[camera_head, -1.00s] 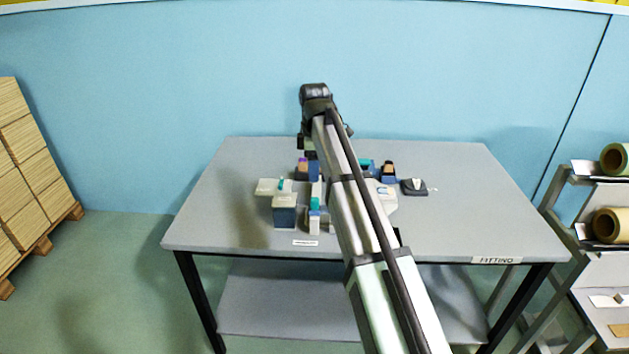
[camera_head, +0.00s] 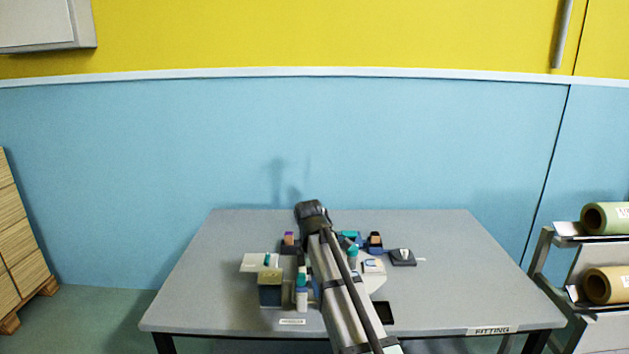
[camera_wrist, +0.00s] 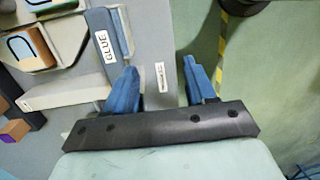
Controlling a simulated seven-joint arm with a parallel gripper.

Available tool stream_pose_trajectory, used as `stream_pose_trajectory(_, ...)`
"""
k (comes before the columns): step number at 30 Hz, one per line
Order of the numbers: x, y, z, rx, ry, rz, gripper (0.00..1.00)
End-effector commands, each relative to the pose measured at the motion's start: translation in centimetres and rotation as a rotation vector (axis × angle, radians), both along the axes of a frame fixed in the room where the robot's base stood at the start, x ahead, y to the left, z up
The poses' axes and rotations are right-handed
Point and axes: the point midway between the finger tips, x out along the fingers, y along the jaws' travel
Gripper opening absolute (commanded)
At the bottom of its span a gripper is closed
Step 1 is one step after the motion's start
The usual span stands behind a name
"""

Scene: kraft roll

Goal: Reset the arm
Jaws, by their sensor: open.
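My gripper shows in the wrist view (camera_wrist: 160,78) with its two blue fingers wide apart and nothing between them. Between and beyond the fingers are the grey table top with a small white label (camera_wrist: 161,77) and the green floor. A blue item marked GLUE (camera_wrist: 104,45) lies beside the left finger; I cannot tell whether they touch. In the head view my arm reaches over the middle of the grey table (camera_head: 200,290), its end near the back edge. The fingers cannot be made out there.
A dark box (camera_head: 270,292) and a white bottle with a teal cap (camera_head: 302,299) stand at the table's front middle. Several small items crowd around my arm. A dark flat device (camera_head: 403,257) lies right of them. The table's left and right sides are clear. A roll rack (camera_head: 590,315) stands right.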

Motion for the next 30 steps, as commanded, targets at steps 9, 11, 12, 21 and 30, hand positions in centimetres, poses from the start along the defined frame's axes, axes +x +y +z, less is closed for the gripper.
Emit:
stream_pose_trajectory(9,-9.1,-6.2,-11.2,-0.122,0.128,0.048,0.55)
stream_pose_trajectory(11,-10.2,-7.0,-12.8,-0.135,0.143,0.038,0.55)
stream_pose_trajectory(12,-10.9,-7.5,-14.0,-0.143,0.153,0.025,0.55)
stream_pose_trajectory(21,-14.6,-10.1,-22.8,-0.173,0.18,-0.195,0.55)
stream_pose_trajectory(30,-19.4,-12.3,-30.9,-0.2,0.199,-0.463,0.55)
